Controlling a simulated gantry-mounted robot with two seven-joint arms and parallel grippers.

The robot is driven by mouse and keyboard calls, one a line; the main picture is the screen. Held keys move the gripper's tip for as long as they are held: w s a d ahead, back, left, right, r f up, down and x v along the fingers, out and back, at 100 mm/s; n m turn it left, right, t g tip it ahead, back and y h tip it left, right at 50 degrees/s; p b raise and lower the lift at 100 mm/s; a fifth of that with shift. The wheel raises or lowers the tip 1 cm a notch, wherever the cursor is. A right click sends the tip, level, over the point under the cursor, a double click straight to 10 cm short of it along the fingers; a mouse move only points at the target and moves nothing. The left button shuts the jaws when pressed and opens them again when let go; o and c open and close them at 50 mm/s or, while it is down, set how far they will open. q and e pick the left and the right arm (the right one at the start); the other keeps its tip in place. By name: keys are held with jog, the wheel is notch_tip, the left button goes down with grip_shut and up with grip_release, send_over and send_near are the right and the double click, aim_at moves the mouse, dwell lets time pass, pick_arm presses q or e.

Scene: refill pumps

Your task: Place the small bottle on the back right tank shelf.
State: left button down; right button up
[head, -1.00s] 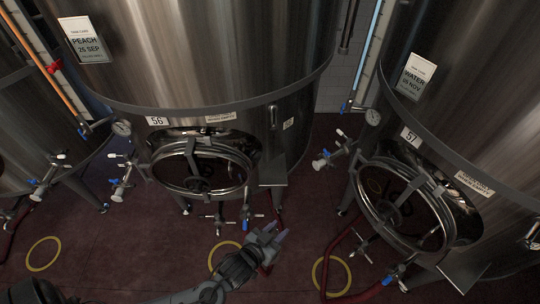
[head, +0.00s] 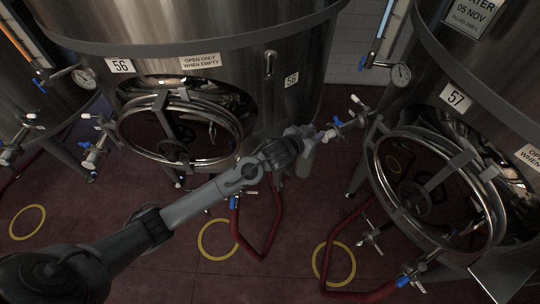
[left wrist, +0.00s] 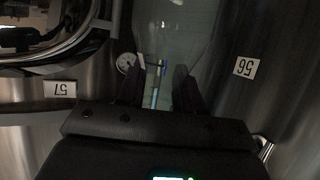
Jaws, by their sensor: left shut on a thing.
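My left gripper (head: 303,134) reaches up from the lower left to the front of tank 56 (head: 295,45). It is shut on a pale, see-through bottle (head: 304,160), which shows dimly below the fingers. In the left wrist view the bottle (left wrist: 180,35) fills the space between the two dark fingers. The shelf of tank 56 is hidden behind my gripper and forearm. Tank 57 (head: 425,95) stands at the right, with a flat grey shelf (head: 508,272) at its lower right. My right gripper is not in view.
A valve (head: 345,124) of tank 57 juts out just right of my gripper. The round hatch of tank 56 (head: 180,128) is to its left. Red hoses (head: 270,235) and yellow rings (head: 218,238) are on the dark red floor.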

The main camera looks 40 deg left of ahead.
pick_arm(q)
jog(key=w+a+f+b, duration=0.1)
jog(key=w+a, duration=0.1)
jog(key=a, duration=0.8)
jog(key=w+a+f+b, duration=0.1)
jog(key=w+a+f, duration=0.1)
jog(key=a, duration=0.7)
jog(key=shift+w+a+b, duration=0.3)
jog(key=shift+w+a, duration=0.1)
jog(key=shift+w, duration=0.45)
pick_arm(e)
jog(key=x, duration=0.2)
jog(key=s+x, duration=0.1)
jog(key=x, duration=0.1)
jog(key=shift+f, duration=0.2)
pick_arm(q)
jog(key=shift+f, duration=0.1)
jog(key=c, duration=0.8)
grip_release()
jog(key=shift+f, duration=0.1)
jog(key=shift+o, duration=0.2)
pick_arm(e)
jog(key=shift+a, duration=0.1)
